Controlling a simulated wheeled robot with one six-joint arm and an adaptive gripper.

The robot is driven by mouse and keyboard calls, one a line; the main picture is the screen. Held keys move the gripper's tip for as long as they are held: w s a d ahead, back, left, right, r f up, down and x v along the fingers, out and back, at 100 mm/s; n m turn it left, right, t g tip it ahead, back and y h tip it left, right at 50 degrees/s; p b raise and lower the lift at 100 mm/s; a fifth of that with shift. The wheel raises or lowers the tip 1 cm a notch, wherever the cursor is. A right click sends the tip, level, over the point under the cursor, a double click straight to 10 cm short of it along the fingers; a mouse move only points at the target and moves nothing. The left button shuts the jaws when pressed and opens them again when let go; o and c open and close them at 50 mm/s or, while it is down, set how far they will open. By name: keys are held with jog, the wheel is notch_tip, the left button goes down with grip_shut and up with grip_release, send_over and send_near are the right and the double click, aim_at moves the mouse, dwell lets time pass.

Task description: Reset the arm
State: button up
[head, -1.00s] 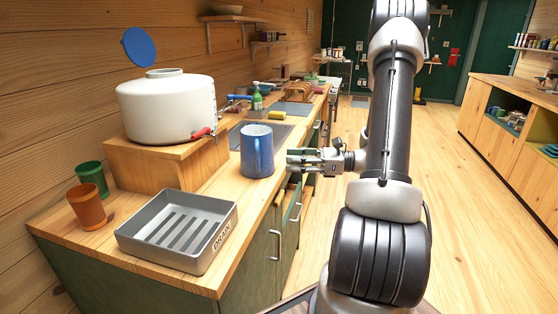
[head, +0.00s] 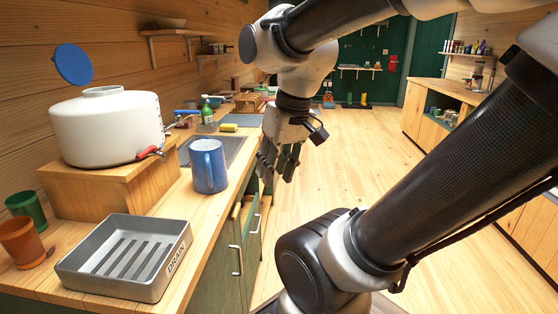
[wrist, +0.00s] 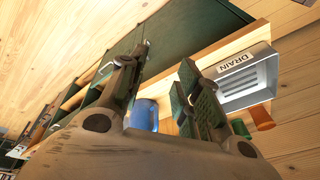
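My gripper (head: 279,164) hangs with its fingers pointing down beside the counter's front edge, to the right of the blue mug (head: 209,168). In the wrist view the two fingers (wrist: 158,92) stand apart with nothing held between them. The blue mug stands upright on the counter, apart from my gripper, and shows partly between and behind the fingers in the wrist view (wrist: 145,114). My arm is bent, with the forearm crossing the top of the head view.
A grey drain tray (head: 78,277), green cup (head: 27,207) and orange cup (head: 20,243) stand at the front left. A white tank (head: 106,126) with a red tap sits on a wooden box (head: 117,192). The wooden floor (head: 375,165) to the right is open.

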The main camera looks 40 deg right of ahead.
jog(key=shift+d+r+n+t+h, duration=0.4)
jog(key=shift+d+r+n+t, duration=0.05)
jog(key=shift+r+n+t, duration=0.35)
dwell(0.7)
